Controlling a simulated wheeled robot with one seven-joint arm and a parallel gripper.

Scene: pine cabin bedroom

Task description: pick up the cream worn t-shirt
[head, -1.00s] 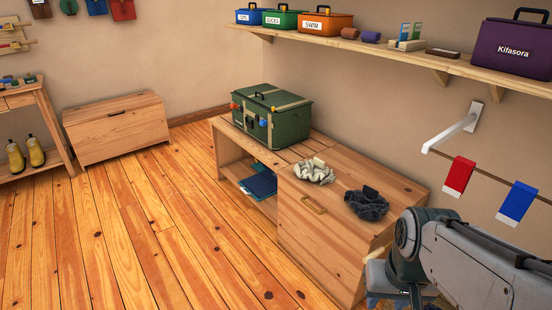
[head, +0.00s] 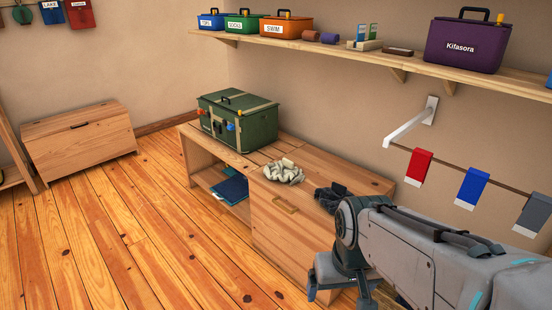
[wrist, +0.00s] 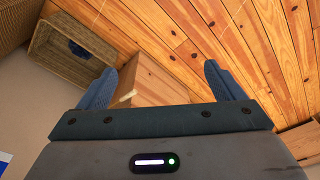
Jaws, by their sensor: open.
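The cream worn t-shirt (head: 283,172) lies crumpled on top of the low wooden cabinet (head: 338,172), between the green case and a dark crumpled garment (head: 328,196). My arm partly covers the dark garment in the head view. My gripper (wrist: 163,84) is open in the wrist view, its two blue fingers wide apart with nothing held. In the head view my gripper (head: 342,285) hangs low in front of the cabinet, below and to the right of the t-shirt, apart from it. The t-shirt does not show in the wrist view.
The green case (head: 238,117) stands left of the t-shirt. A shelf (head: 400,66) with small boxes runs above the cabinet. A white bracket (head: 411,122) juts from the wall at right. A wicker basket (wrist: 50,44) shows in the wrist view. The plank floor (head: 150,230) is clear.

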